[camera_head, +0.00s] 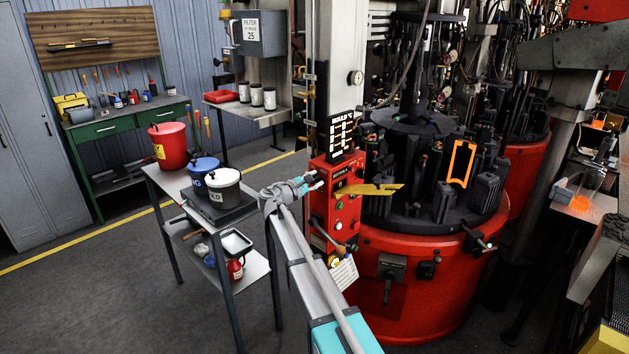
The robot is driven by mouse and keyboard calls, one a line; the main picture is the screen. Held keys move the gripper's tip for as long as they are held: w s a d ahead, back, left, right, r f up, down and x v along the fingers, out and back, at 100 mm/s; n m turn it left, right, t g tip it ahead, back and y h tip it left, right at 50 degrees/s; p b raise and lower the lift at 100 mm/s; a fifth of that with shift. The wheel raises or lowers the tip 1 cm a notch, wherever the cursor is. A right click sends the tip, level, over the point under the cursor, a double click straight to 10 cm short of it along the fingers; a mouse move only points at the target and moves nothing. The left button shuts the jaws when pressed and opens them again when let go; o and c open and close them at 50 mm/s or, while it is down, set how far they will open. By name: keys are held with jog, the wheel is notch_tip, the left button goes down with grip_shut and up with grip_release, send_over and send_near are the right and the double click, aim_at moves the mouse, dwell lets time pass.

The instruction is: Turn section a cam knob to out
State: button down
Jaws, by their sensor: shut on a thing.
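The red section control panel (345,207) stands upright at the front left of the mould machine. It carries small knobs, lights and buttons on its face. My gripper (317,181) is at the upper left of this panel, reached from the left. It is shut on a small knob there, which I take to be the cam knob. The fingers hide most of the knob, and its pointer and out marking cannot be read at this size.
A yellow flat part (368,189) sticks out right of the panel. A handle with an orange grip (331,242) juts out low on the panel. A cart (246,266) with pots stands left of my arm. The red machine base (420,270) fills the right.

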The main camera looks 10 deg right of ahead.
jog(key=shift+m, duration=0.4)
jog(key=c, duration=0.7)
grip_release()
jog(key=shift+s, duration=0.1)
jog(key=shift+v, duration=6)
